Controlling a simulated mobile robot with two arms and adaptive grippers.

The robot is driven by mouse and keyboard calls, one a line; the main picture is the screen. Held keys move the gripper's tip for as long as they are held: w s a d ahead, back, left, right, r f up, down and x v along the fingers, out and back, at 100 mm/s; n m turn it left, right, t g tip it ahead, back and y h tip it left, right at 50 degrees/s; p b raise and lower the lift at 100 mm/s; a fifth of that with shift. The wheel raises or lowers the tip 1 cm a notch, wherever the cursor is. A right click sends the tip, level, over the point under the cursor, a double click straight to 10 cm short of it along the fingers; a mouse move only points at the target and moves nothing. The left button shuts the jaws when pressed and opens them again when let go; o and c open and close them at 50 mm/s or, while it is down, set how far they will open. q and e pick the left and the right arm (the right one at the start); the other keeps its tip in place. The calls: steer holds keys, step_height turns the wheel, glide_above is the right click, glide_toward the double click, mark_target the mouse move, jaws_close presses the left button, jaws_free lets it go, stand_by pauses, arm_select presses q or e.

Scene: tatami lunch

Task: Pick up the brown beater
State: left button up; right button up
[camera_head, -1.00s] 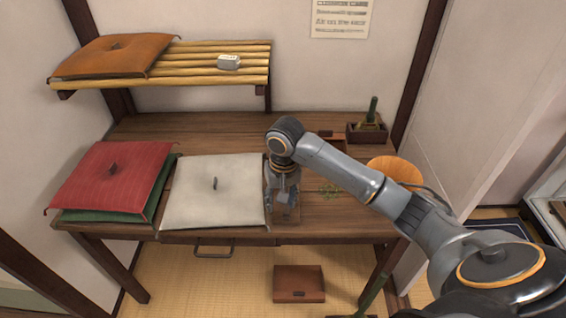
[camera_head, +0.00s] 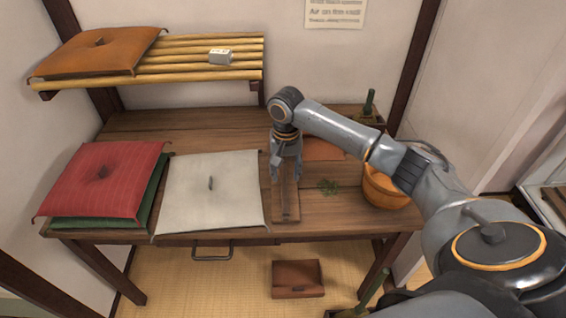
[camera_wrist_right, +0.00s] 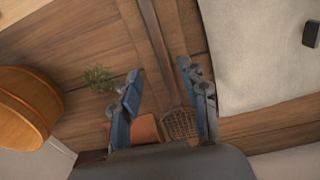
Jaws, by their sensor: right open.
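The brown beater lies on the table; its long handle (camera_wrist_right: 149,32) and woven lattice head (camera_wrist_right: 181,124) show in the right wrist view. In the head view, part of its handle (camera_head: 286,203) shows in front of my gripper; the head is hidden behind it. My right gripper (camera_head: 286,176) is open and points down over the beater. In the right wrist view, the open fingers (camera_wrist_right: 158,69) stand either side of the handle, with nothing held. I cannot tell how high above it they are. My left gripper is not in view.
A white cushion (camera_head: 215,188) lies left of the beater, with a red cushion (camera_head: 105,178) beyond. A green sprig (camera_head: 328,187), an orange-brown flat thing (camera_head: 324,149) and a wooden bucket (camera_head: 384,190) are to the right. A slatted shelf (camera_head: 200,65) overhangs the back.

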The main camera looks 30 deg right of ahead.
mark_target(285, 188)
steer(key=shift+w+f, duration=0.15)
steer(key=shift+f, duration=2.9)
jaws_close()
